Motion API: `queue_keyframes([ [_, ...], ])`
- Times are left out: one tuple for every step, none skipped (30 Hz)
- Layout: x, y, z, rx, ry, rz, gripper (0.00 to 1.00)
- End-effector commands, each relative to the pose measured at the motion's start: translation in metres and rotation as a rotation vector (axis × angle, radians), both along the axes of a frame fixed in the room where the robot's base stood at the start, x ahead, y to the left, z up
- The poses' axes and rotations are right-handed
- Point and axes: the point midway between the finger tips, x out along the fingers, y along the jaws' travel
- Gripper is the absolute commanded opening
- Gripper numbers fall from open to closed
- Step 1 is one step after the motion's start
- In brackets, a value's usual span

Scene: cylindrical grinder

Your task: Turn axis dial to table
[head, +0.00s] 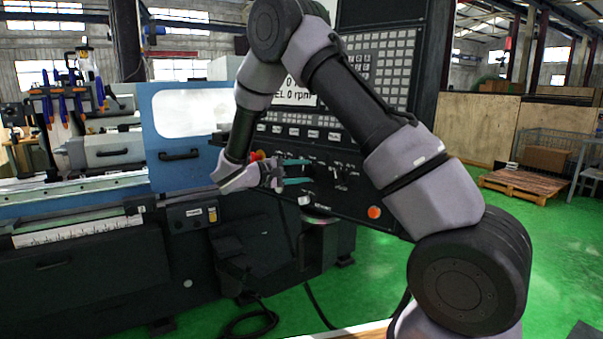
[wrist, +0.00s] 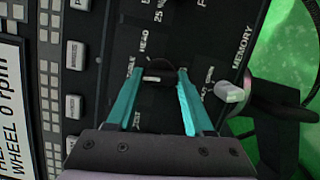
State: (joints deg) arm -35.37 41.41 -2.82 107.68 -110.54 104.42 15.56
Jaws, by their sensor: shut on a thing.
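The axis dial (wrist: 158,72) is a small black knob on the dark control panel. In the wrist view it sits between the two teal fingertips of my gripper (wrist: 156,76), which is shut on it. Small white lettering surrounds the dial; "HEAD" reads beyond it, and a partly covered word ending in "LE" is at its left. The dial's pointer mark is too small to read clearly. In the head view my gripper (head: 308,171) reaches the lower panel from the left, and its fingertips hide the dial.
A pale knob (wrist: 230,92) by the "MEMORY" label stands close to the right finger. Pale square buttons (wrist: 75,55) line the panel at left. An orange-red button (head: 374,212) is at the panel's lower right. The blue grinder body (head: 178,180) stands left of my gripper.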

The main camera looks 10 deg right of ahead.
Motion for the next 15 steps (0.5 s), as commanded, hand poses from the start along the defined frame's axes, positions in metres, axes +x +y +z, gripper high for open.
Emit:
queue_keyframes([
  [-0.0004, 0.0003, -0.0001, 0.017, -0.017, -0.005, 0.00],
  [-0.0004, 0.0003, 0.0000, 0.025, -0.029, -0.007, 0.00],
  [-0.0005, 0.0001, 0.0001, 0.038, -0.043, -0.011, 0.00],
  [-0.0006, 0.0001, 0.0001, 0.045, -0.053, -0.014, 0.00],
  [-0.0005, 0.0002, 0.0001, 0.054, -0.061, -0.016, 0.00],
  [-0.0005, 0.0003, 0.0001, 0.063, -0.071, -0.017, 0.00],
  [-0.0004, 0.0004, 0.0002, 0.068, -0.077, -0.019, 0.00],
  [-0.0004, 0.0004, 0.0003, 0.073, -0.084, -0.020, 0.00],
  [-0.0005, 0.0004, 0.0003, 0.078, -0.091, -0.022, 0.00],
  [-0.0005, 0.0004, 0.0003, 0.082, -0.094, -0.023, 0.00],
  [-0.0006, 0.0004, 0.0003, 0.085, -0.099, -0.024, 0.00],
  [-0.0006, 0.0004, 0.0003, 0.088, -0.103, -0.024, 0.00],
  [-0.0006, 0.0004, 0.0003, 0.090, -0.105, -0.025, 0.00],
  [-0.0006, 0.0004, 0.0003, 0.092, -0.106, -0.026, 0.00],
  [-0.0007, 0.0003, 0.0003, 0.093, -0.108, -0.027, 0.00],
])
